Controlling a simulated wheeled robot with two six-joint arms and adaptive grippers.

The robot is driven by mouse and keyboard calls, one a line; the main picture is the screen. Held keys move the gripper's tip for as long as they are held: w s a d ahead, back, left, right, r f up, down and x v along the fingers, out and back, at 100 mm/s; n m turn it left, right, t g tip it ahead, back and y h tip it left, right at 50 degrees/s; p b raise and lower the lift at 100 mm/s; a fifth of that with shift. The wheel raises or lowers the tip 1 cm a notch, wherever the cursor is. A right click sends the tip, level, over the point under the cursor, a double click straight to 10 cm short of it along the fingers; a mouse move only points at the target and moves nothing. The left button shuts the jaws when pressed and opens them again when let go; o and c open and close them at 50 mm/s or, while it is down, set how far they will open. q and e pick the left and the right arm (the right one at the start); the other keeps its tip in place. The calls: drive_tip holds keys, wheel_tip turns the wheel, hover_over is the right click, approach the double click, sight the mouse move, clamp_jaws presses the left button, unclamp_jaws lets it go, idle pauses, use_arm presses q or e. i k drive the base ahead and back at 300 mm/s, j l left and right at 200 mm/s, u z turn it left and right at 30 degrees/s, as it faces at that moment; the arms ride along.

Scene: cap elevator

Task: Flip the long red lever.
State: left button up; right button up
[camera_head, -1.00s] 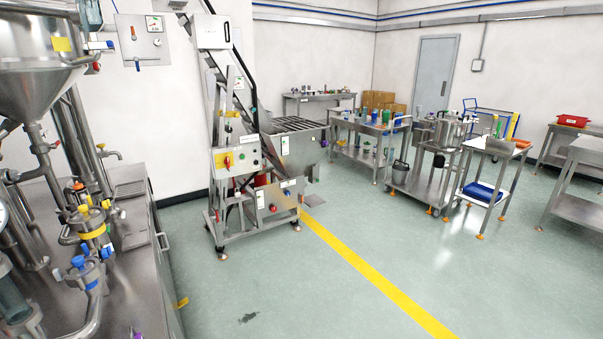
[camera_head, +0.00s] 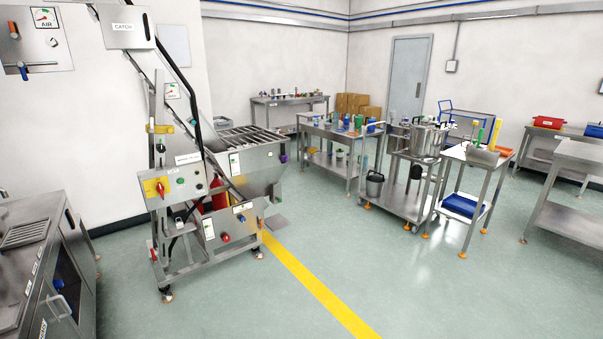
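The cap elevator (camera_head: 190,180) stands left of centre, a steel frame with an inclined conveyor and a hopper (camera_head: 250,155). Its control box (camera_head: 187,183) carries a red switch on a yellow plate (camera_head: 156,187) and a green button. A wall panel (camera_head: 36,42) at the upper left has a gauge marked AIR, a blue-handled valve (camera_head: 38,68) and a small orange-red handle (camera_head: 14,28). I cannot tell which part is the long red lever. Neither of my grippers is in view.
A steel cabinet (camera_head: 40,260) fills the lower left. A table with bottles (camera_head: 340,135), a cart with a steel pot (camera_head: 425,140) and a trolley with a blue tray (camera_head: 462,204) stand to the right. The floor around the yellow line (camera_head: 310,285) is clear.

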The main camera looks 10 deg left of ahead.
sight(156, 261)
drive_tip(key=i+j+u, duration=0.15)
drive_tip(key=i+u, duration=0.65)
drive_tip(key=u, duration=0.2)
drive_tip(key=i+l+u, duration=0.1)
drive_tip(key=i+u, duration=0.35)
